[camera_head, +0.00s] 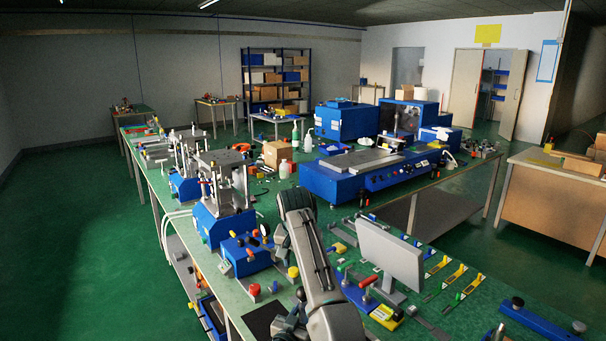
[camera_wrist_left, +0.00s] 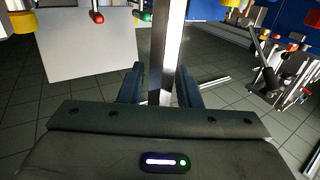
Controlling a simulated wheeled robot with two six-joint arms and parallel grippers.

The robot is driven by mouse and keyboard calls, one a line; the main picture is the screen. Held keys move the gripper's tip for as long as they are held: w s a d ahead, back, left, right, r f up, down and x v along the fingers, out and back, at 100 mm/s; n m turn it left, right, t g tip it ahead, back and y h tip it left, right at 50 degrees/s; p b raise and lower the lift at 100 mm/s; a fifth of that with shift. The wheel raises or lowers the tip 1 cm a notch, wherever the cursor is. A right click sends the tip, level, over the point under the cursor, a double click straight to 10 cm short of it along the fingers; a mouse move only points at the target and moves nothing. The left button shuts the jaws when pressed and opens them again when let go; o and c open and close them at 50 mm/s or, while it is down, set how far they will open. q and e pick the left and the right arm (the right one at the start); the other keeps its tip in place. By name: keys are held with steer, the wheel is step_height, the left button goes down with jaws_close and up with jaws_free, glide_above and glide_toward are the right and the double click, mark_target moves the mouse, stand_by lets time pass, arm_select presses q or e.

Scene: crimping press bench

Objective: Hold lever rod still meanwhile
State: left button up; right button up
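In the left wrist view, a bright, square metal bar, seemingly the lever rod (camera_wrist_left: 168,40), runs down the middle of the picture. Its lower part passes between the two dark fingers of my left gripper (camera_wrist_left: 160,76). The fingers sit close on both sides of the bar and look closed on it; the contact faces are hidden. In the head view, one of my arms reaches up from the bottom middle, and no fingertips can be made out there. I cannot pick out the lever rod in that view. My right gripper is not clearly visible.
Blue presses (camera_head: 220,219) stand left of my arm on the green bench. A grey monitor (camera_head: 390,254) stands close on its right, among several small tools. A long blue machine (camera_head: 372,174) is behind. In the left wrist view, a pale panel (camera_wrist_left: 85,42) is at left.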

arm_select(q)
steer(key=o, duration=0.6)
steer(key=shift+c, duration=0.2)
steer(key=shift+s, duration=0.1)
